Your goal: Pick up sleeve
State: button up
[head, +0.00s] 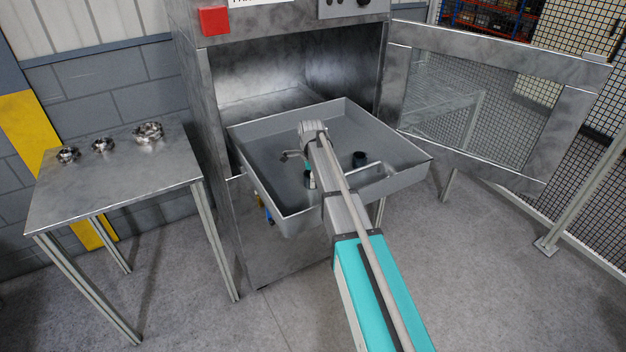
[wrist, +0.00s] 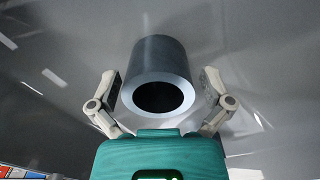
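The sleeve (wrist: 160,58) is a dark grey hollow cylinder with a pale end ring and a black bore in the wrist view. My gripper (wrist: 162,84) is open, with one finger on each side of the sleeve. A gap shows at the right finger, and a narrower one at the left. In the head view my gripper is over the grey tray (head: 250,160), partly hidden by my arm. I cannot tell which one the wrist view shows.
The tray has raised walls and sits at the opening of a metal cabinet (head: 222,90). The cabinet door (head: 570,75) is open on the right. A side table (head: 120,185) at the left holds several shiny metal parts and has a clear front.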

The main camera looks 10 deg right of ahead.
jog(key=c, duration=1.1)
jog(key=shift+r, duration=0.1)
jog(key=shift+r+p, duration=0.9)
jog(key=shift+p, duration=0.15)
jog(key=s+r+p, duration=1.1)
jog(key=s, duration=0.3)
